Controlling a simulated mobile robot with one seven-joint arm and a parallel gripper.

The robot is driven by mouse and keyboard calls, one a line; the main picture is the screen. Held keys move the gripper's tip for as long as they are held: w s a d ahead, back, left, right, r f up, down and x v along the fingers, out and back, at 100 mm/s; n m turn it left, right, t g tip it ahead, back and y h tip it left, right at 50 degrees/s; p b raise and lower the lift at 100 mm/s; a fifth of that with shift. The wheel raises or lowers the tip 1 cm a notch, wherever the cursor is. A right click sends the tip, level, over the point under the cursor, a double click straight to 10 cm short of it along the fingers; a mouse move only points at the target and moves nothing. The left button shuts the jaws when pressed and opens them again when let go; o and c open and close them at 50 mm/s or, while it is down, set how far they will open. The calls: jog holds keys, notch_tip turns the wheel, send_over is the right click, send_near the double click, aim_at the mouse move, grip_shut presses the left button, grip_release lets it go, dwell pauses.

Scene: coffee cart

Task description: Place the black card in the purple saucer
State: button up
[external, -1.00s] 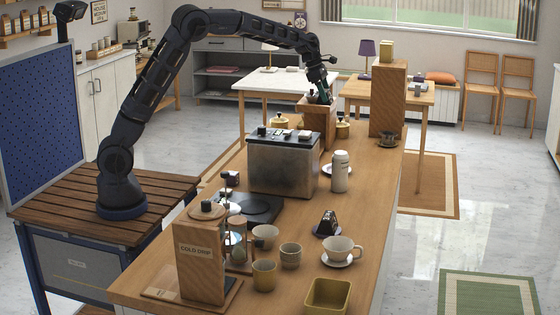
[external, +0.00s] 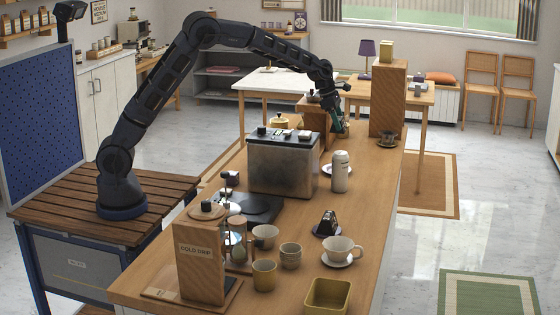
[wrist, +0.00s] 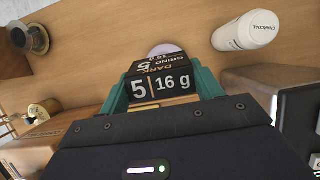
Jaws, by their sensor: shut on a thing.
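My gripper (wrist: 162,84) has teal fingers shut on the black card (wrist: 172,86), with pale print reading "5" and "16 g". In the external view my gripper (external: 341,128) hangs low over the counter, at the right side of a wooden box. The card is too small to make out there. The purple saucer (wrist: 164,48) shows in the wrist view just beyond the card's top edge, partly hidden by the card. In the external view the saucer (external: 326,170) lies beside the white canister, which hides part of it. The card is apart from the saucer.
The white canister (wrist: 247,31) stands close beside the saucer. A metal machine (external: 283,163) is to its left. A dark cup (external: 388,139) and tall wooden tower (external: 388,98) stand at the far right. The counter to the right of the canister is clear.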

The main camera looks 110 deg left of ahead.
notch_tip(320, 180, down, 16)
jog(key=shift+f, duration=0.1)
dwell(0.5)
jog(key=o, duration=1)
jog(key=shift+c, duration=0.2)
jog(key=v, duration=1.2)
